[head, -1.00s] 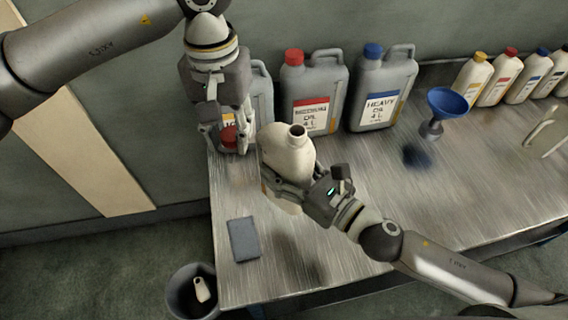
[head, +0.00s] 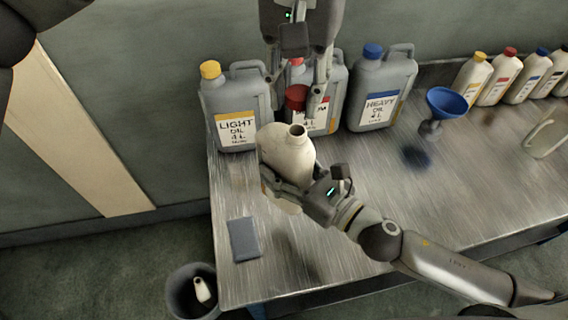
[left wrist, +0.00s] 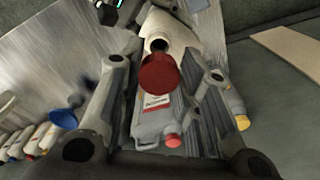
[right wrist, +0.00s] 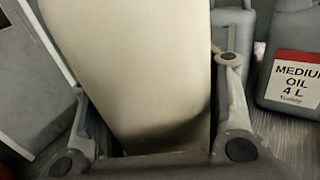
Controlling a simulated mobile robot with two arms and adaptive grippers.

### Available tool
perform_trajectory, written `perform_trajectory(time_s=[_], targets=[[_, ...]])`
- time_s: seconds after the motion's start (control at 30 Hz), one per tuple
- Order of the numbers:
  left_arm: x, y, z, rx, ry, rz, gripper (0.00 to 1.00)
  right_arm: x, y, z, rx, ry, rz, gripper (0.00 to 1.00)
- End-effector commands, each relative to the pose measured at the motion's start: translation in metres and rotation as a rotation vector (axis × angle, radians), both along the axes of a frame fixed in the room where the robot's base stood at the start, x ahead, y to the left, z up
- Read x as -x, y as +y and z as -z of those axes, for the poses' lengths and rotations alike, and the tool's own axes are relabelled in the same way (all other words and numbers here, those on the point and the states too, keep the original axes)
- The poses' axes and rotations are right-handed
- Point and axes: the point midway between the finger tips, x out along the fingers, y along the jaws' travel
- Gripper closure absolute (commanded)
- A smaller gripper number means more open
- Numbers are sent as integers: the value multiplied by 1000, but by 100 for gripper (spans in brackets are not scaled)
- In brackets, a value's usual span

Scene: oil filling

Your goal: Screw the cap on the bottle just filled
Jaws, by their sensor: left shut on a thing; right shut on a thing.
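The cream bottle (head: 285,155) is held tilted above the table by my right gripper (head: 292,190), which is shut around its body. Its open mouth (head: 297,131) has no cap on it. The bottle fills much of the right wrist view (right wrist: 140,70). My left gripper (head: 305,95) is shut on the red cap (head: 296,97) and holds it just above the bottle's mouth, apart from it. In the left wrist view the red cap (left wrist: 159,72) sits between the fingers, with the bottle's mouth (left wrist: 158,44) beyond it.
The light oil jug (head: 236,110), medium oil jug (head: 335,90) and heavy oil jug (head: 382,90) stand behind. A blue funnel (head: 447,102) and several capped bottles (head: 497,80) are at right. A grey-blue pad (head: 244,239) lies at front left; a bin (head: 180,298) stands on the floor.

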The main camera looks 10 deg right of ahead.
Motion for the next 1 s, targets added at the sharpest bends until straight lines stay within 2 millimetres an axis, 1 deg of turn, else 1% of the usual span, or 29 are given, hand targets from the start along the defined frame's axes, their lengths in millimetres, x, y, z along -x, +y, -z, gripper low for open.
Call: perform_trajectory(time_s=[0.47,1.0], targets=[[0,1,37,0,1,-1,75,0,0,-1,-1,-3,0,97],[1,0,38,-20,-5,-1,75,0,0,-1,-1,-2,-1,97]])
